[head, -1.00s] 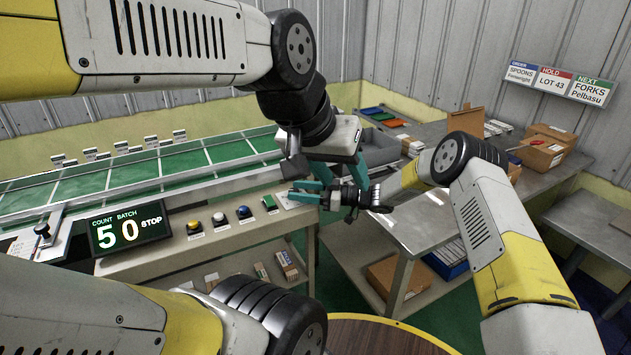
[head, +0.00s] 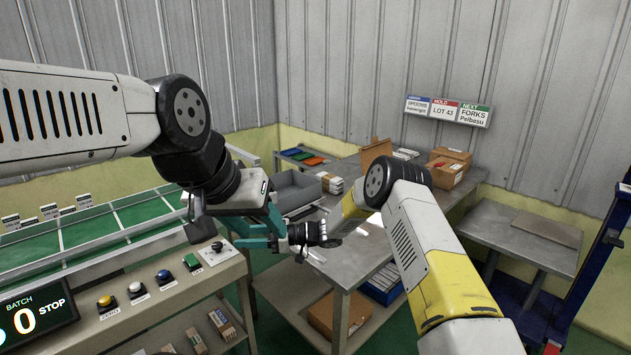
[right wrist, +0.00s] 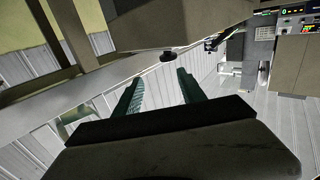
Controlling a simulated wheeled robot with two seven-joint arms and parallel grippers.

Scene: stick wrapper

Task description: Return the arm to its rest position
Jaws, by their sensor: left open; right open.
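My left arm comes in from the left in the head view, and its left gripper (head: 276,222) hangs from a pale wrist block with teal fingers pointing down. My right arm bends in from the lower right, and its right gripper (head: 262,243) points left, close to the left gripper in the picture. The two overlap there, so I cannot tell whether they touch. In the right wrist view the right gripper (right wrist: 161,88) shows two teal fingers apart with nothing between them. Both grippers are open, and I see nothing held.
A green conveyor (head: 120,220) with a button panel (head: 150,290) is at left. A steel table (head: 350,262) carries a grey tray (head: 297,190) and cardboard boxes (head: 447,168). A side table (head: 500,235) and a blue frame (head: 600,270) stand at right.

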